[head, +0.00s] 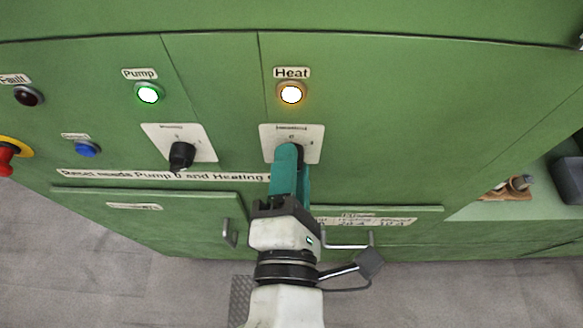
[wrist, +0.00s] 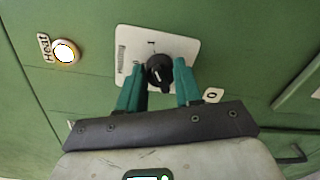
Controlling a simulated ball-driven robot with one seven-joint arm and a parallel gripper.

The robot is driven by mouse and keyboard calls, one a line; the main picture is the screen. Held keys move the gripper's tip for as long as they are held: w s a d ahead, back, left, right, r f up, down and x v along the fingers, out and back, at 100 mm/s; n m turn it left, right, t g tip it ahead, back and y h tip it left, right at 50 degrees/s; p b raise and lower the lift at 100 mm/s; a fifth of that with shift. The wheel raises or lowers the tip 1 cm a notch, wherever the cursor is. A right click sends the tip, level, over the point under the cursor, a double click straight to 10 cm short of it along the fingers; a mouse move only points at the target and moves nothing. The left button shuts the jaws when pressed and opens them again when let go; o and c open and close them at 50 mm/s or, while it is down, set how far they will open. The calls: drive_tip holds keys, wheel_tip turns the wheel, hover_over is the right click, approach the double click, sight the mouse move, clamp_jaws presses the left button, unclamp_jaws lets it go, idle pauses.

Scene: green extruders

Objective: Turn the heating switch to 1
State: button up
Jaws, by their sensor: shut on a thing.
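The heating switch is a black rotary knob (wrist: 158,71) on a white plate (wrist: 184,43), which also shows in the head view (head: 313,141) below the lit Heat lamp (head: 291,93). My gripper (head: 291,151) has teal fingers reaching to the plate and hiding most of the knob in the head view. In the wrist view my gripper (wrist: 160,70) has one finger on each side of the knob and is shut on it. A small mark stands on the plate above the knob; the knob's exact setting is hard to read.
Left of it are the pump switch (head: 181,155), the green-lit Pump lamp (head: 148,93), a blue button (head: 86,149), a dark Fault lamp (head: 28,96) and a red emergency knob (head: 6,156). Grey floor lies in front.

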drive_tip(key=shift+f+m, duration=0.1)
drive_tip(key=shift+m, duration=0.3)
drive_tip(key=o, duration=1)
drive_tip(key=shift+o, duration=0.2)
drive_tip(key=s+b, duration=0.1)
drive_tip(key=s, duration=0.9)
drive_tip(key=shift+s+a+r+b, duration=0.3)
drive_tip(key=shift+s+b, duration=0.1)
